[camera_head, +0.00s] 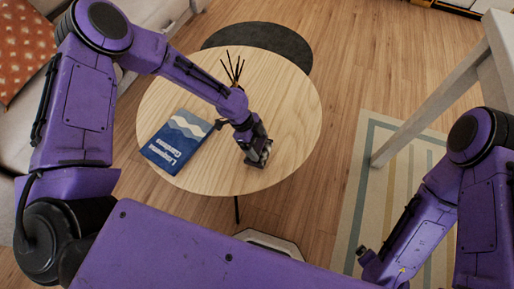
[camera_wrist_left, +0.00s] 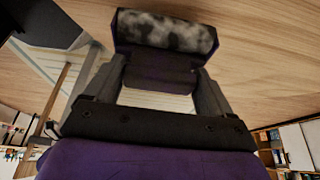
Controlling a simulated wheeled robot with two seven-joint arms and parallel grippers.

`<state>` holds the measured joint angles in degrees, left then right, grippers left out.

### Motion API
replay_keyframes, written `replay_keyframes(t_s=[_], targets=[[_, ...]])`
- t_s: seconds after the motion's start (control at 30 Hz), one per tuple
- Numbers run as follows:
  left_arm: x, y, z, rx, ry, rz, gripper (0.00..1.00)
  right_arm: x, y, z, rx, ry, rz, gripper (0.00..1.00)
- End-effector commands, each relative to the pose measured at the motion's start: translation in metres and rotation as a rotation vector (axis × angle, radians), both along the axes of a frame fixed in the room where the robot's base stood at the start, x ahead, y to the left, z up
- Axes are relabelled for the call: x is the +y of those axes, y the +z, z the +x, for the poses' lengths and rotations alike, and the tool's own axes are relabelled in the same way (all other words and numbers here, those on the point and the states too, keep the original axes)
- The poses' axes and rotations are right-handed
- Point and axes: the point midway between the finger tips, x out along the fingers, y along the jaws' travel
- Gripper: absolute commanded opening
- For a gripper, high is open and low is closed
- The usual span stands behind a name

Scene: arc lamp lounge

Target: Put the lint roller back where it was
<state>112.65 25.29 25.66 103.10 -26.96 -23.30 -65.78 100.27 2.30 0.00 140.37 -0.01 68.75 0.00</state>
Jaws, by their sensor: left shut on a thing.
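The lint roller (camera_wrist_left: 165,32) shows in the left wrist view as a cylinder with a mottled grey and white surface and a dark purplish part below. In the head view only a small dark and pale piece of it (camera_head: 264,157) shows at the gripper's tip. My left gripper (camera_head: 255,147) is shut on it over the right front part of the round wooden table (camera_head: 288,112). I cannot tell whether the roller touches the tabletop. My right arm is at the lower right of the head view, and its fingers do not show.
A blue and white book (camera_head: 178,140) lies on the table's left side. Dark sticks (camera_head: 233,66) stand near the back, their base partly hidden by my arm. The table's right part is clear. A sofa (camera_head: 150,12) stands behind left; a pale table (camera_head: 440,95) stands at right.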

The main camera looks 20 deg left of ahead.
Motion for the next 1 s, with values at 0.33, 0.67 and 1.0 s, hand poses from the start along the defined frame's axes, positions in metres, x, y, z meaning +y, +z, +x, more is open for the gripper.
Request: replay_keyframes(t_s=[0.33, 0.67, 1.0], targets=[[0.001, -0.024, -0.002, 0.003, 0.000, 0.001, 0.59, 0.000, -0.002, 0.000, 0.000, 0.000, 0.000, 1.00], [0.001, -0.026, -0.002, 0.003, 0.000, 0.001, 1.00, 0.000, -0.003, 0.000, 0.000, 0.000, 0.000, 1.00], [0.018, 0.019, 0.000, -0.002, 0.002, 0.000, 1.00, 0.000, 0.006, 0.000, 0.000, 0.000, 0.000, 1.00]])
